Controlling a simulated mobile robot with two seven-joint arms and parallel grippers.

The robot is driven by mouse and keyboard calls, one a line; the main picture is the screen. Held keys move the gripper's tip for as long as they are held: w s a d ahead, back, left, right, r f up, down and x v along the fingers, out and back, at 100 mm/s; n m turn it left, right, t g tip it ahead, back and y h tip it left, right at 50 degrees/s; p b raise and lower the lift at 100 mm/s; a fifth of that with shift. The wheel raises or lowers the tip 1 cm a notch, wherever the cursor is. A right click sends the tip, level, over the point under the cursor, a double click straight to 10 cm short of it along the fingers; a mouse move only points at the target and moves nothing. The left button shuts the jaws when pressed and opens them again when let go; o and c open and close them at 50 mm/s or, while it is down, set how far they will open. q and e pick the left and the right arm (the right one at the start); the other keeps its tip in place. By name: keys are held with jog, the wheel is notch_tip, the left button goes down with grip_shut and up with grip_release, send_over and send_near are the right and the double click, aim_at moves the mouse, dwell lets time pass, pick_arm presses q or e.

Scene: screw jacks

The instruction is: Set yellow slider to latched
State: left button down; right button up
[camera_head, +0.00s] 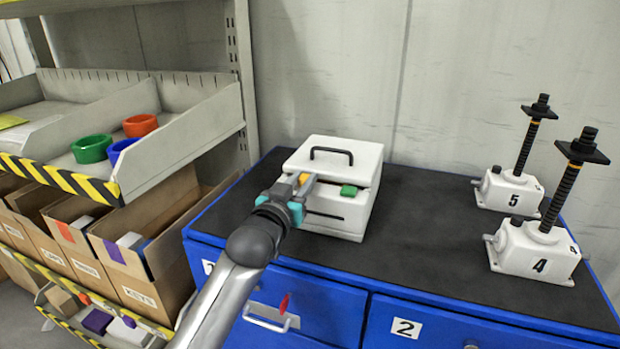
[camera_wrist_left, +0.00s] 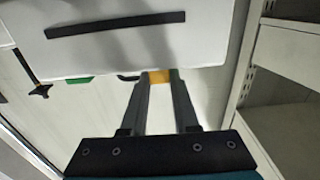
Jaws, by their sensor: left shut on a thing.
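A white box (camera_head: 347,163) with a black handle on its lid stands on the dark top of the blue cabinet. The yellow slider (camera_head: 303,178) is at the left of the box's front, near the upper edge. A green slider (camera_head: 348,190) sits to its right. My left gripper (camera_head: 304,184) reaches the box from the front and is shut on the yellow slider. In the left wrist view the yellow slider (camera_wrist_left: 158,76) shows between the fingertips (camera_wrist_left: 158,84), which hide its sides. The green slider (camera_wrist_left: 80,79) is apart from them. My right gripper is not in view.
Screw jacks marked 5 (camera_head: 511,192) and 4 (camera_head: 538,250) stand on the right of the cabinet top (camera_head: 430,235). The top between box and jacks is clear. A shelf rack with a grey bin (camera_head: 180,150), colored rings and cardboard boxes stands at left.

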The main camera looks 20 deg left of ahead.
pick_arm(q)
jog(key=c, duration=0.6)
grip_release()
jog(key=shift+a, duration=0.15)
jog(key=shift+c, duration=0.2)
jog(key=s, duration=1.5)
jog(key=shift+a+p, duration=0.2)
jog(key=shift+p, duration=0.1)
